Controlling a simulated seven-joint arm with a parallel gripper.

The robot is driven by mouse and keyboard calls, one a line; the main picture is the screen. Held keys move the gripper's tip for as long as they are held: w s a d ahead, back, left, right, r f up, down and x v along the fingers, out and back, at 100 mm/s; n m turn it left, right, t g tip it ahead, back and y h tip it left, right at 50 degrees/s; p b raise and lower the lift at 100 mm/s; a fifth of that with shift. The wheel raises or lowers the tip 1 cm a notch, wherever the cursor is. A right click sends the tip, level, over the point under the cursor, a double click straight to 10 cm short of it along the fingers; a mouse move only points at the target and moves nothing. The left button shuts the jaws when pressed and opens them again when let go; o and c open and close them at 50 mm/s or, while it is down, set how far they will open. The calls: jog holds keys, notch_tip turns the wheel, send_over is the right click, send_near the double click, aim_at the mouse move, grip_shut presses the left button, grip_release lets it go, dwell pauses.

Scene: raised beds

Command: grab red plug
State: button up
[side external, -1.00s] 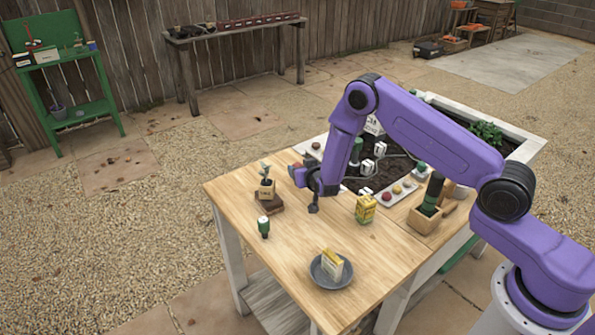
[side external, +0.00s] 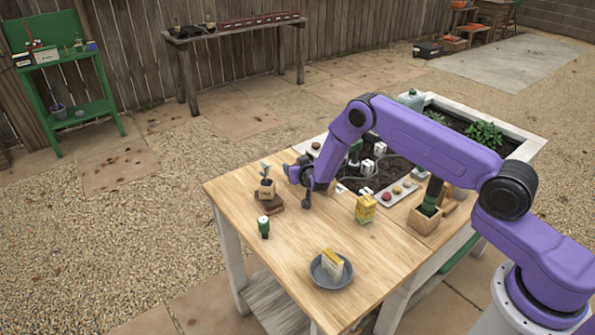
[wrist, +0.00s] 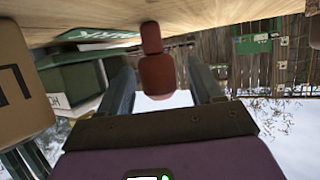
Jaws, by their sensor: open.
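In the wrist view a red plug (wrist: 155,72), a narrow block joined to a wider rounded part, shows between the two fingers of my gripper (wrist: 161,68). The fingers are apart, with a visible gap on each side of the plug. In the side external view my gripper (side external: 292,172) is low at the table's far edge, beside the potted plant. I cannot make out the plug there; the gripper seems to hide it.
A plant in a small box (side external: 266,190) stands on brown books (side external: 268,204) close left of my gripper. The table's middle is clear.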

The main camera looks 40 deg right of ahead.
jog(key=c, duration=1)
jog(key=shift+c, duration=0.2)
